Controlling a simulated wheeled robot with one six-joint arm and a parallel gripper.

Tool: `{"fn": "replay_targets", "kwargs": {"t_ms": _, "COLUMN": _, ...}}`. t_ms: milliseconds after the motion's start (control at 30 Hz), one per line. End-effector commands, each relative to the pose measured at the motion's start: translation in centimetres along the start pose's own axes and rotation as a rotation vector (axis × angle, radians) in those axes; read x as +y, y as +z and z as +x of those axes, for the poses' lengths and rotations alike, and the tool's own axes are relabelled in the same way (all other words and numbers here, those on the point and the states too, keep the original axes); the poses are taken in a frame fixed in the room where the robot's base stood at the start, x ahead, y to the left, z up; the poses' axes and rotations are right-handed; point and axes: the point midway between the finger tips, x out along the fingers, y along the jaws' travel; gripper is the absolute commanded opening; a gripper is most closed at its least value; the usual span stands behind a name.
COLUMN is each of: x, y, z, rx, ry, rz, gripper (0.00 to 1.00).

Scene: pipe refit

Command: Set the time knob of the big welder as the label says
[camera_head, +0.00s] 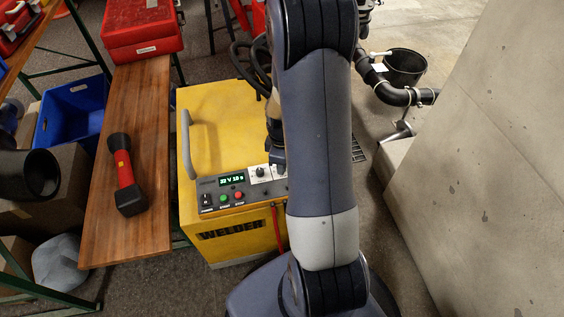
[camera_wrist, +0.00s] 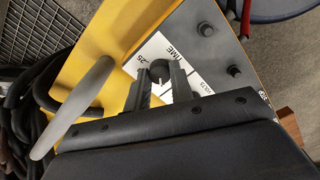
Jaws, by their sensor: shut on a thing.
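The yellow welder (camera_head: 215,115) stands in the middle of the head view. Its grey panel carries a green-lit display (camera_head: 232,179) that seems to read "32 V" and a time in seconds, too small to be sure. My gripper (camera_wrist: 158,74) is shut on the time knob (camera_wrist: 160,69), with one finger on each side. The white scale marked "TIME" (camera_wrist: 172,52) lies around the knob, partly covered by the fingers. In the head view my gripper (camera_head: 277,160) reaches the panel's right part and hides this knob. Another dark knob (camera_head: 260,172) is left of it.
Green and red buttons (camera_head: 239,195) and a power switch (camera_head: 206,200) sit on the panel. A grey handle (camera_head: 187,145) rises on the welder's left. Black cables (camera_wrist: 60,85) hang close by. A wooden bench (camera_head: 150,200) holds a red-black tool (camera_head: 124,172). A concrete wall (camera_head: 490,150) stands right.

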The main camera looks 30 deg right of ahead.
Motion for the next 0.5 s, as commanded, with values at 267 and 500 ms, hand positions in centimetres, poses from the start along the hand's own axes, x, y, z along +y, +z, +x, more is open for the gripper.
{"fn": "replay_targets", "kwargs": {"t_ms": 267, "x": 0.05, "y": -0.04, "z": -0.04, "rx": 0.001, "ry": 0.002, "rz": 0.001, "gripper": 0.34}}
{"fn": "replay_targets", "kwargs": {"t_ms": 500, "x": 0.02, "y": -0.02, "z": -0.02, "rx": 0.0, "ry": 0.001, "rz": 0.001, "gripper": 0.44}}
